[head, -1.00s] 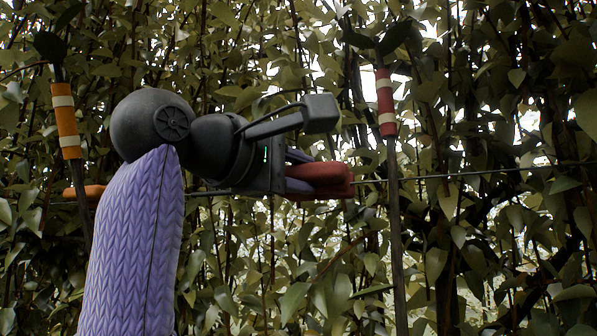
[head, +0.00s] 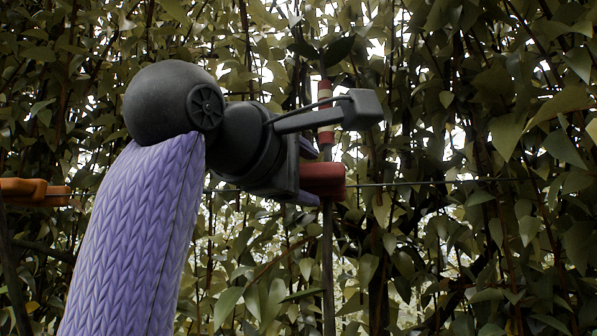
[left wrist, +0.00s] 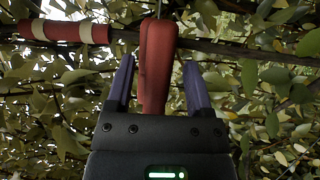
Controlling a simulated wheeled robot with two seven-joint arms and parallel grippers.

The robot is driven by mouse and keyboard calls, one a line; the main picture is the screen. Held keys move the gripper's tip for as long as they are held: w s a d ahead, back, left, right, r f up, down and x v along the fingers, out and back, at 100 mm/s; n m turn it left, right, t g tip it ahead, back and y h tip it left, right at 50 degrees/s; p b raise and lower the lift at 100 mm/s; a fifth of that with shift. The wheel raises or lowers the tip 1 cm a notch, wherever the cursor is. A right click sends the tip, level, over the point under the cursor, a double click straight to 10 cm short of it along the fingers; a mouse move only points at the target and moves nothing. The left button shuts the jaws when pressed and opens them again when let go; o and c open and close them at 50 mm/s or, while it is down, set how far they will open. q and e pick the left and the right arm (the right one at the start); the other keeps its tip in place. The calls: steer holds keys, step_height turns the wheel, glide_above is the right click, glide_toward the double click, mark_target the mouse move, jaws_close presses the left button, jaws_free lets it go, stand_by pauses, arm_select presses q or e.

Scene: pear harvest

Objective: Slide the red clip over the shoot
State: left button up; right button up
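The red clip (head: 324,181) is at the shoot (head: 328,255), where the thin wire crosses it. The clip covers that part of the shoot in the head view. In the left wrist view the clip (left wrist: 156,65) lies across the dark shoot (left wrist: 225,47). My left gripper (head: 312,174) reaches the clip from the left. Its purple fingers stand on either side of the clip, with a visible gap on both sides in the left wrist view (left wrist: 159,62). I cannot tell how fully the clip encloses the shoot. My right gripper is not in view.
The shoot carries a red and white band (head: 325,112) just above the clip. A thin wire (head: 430,183) runs right from the clip. An orange clip (head: 35,191) is at the far left. Dense leaves fill the background.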

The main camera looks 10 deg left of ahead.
arm_select(q)
steer(key=shift+a, duration=0.2)
steer(key=b+v, duration=0.4)
steer(key=v, duration=0.5)
steer(key=shift+s, duration=0.4)
steer(key=shift+a+r, duration=0.1)
